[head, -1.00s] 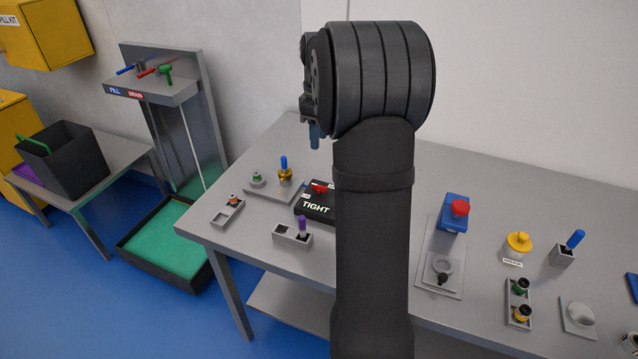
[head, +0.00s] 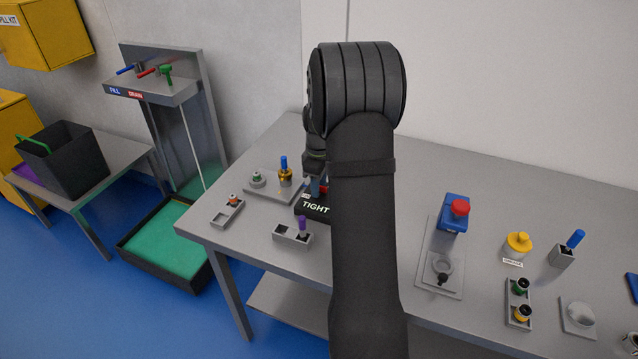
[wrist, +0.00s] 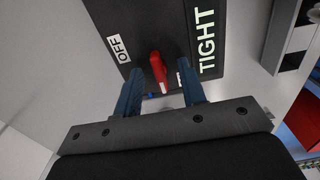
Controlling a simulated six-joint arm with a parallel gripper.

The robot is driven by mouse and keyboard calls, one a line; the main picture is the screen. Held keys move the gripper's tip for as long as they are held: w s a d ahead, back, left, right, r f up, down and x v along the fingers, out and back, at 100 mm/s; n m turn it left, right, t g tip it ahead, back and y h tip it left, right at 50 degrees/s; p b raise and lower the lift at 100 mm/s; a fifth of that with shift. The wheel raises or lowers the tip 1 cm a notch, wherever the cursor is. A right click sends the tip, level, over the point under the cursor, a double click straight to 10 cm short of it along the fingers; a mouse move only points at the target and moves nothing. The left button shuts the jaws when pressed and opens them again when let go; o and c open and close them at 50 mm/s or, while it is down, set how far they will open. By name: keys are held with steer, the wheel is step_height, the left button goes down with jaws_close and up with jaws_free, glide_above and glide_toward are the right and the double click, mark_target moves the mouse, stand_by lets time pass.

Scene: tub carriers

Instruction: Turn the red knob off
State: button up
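The red knob (wrist: 158,72) sits on a black box with white "OFF" and "TIGHT" lettering; the black box (head: 314,209) also shows in the head view, near the table's left side. In the wrist view the knob's handle lies between my gripper's two blue fingers (wrist: 161,95), with room visible on both sides. The gripper is open and holds nothing. In the head view my gripper (head: 320,186) is over the box, and my arm hides part of the box and most of the knob. Whether the fingertips are at the knob's height I cannot tell.
A plate with a green-topped part and a blue-handled brass valve (head: 285,175) stands just left of the box. A grey holder with a purple peg (head: 302,224) is in front. A blue box with a red button (head: 459,209) stands to the right.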

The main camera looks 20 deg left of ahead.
jaws_close()
steer(key=shift+m, duration=0.3)
steer(key=m, duration=0.3)
steer(key=shift+m, duration=0.3)
steer(key=m, duration=0.4)
steer(key=shift+m, duration=0.3)
steer(key=m, duration=0.4)
steer(key=shift+m, duration=2.5)
